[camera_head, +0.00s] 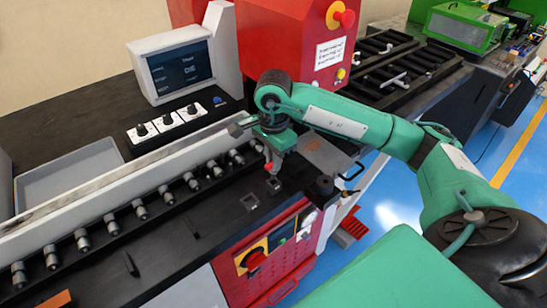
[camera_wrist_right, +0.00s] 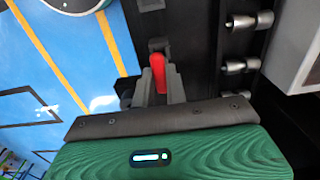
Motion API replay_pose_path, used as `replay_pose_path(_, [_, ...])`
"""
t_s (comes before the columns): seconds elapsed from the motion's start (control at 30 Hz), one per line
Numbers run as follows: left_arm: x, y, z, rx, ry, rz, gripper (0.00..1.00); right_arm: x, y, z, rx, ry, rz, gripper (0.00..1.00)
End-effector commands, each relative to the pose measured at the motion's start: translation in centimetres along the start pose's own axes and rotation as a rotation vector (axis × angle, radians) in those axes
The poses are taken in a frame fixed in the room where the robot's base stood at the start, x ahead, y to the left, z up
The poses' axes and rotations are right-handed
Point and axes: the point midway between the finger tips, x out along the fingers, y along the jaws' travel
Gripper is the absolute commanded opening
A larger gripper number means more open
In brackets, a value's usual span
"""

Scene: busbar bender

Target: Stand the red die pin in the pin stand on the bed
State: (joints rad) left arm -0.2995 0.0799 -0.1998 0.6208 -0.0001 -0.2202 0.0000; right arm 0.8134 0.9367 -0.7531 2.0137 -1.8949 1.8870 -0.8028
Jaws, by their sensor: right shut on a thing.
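My right gripper (camera_head: 271,163) reaches in over the black bed (camera_head: 215,235) and is shut on the red die pin (camera_head: 268,167). In the right wrist view the red pin (camera_wrist_right: 158,72) sits between the two grey fingers. A small grey block (camera_head: 273,185), which looks like the pin stand, is on the bed just below the pin. It also shows in the right wrist view as a grey block (camera_wrist_right: 159,44) just beyond the pin. I cannot tell whether pin and block touch. My left gripper is out of view.
A second dark square fitting (camera_head: 250,202) is on the bed nearby. A row of grey rollers (camera_head: 140,209) runs along the white rail. A black knob (camera_head: 324,187) stands right of the gripper. The red machine housing (camera_head: 290,40) rises behind. The bed's front middle is mostly clear.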

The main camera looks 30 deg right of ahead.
Motion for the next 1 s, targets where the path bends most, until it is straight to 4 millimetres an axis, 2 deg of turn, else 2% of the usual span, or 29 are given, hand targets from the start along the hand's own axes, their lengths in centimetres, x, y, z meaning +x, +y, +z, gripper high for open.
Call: replay_pose_path(1.0, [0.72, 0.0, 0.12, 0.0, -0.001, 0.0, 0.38, 0.02, 0.02, 0.02, 0.0, 0.0, 0.0, 0.0])
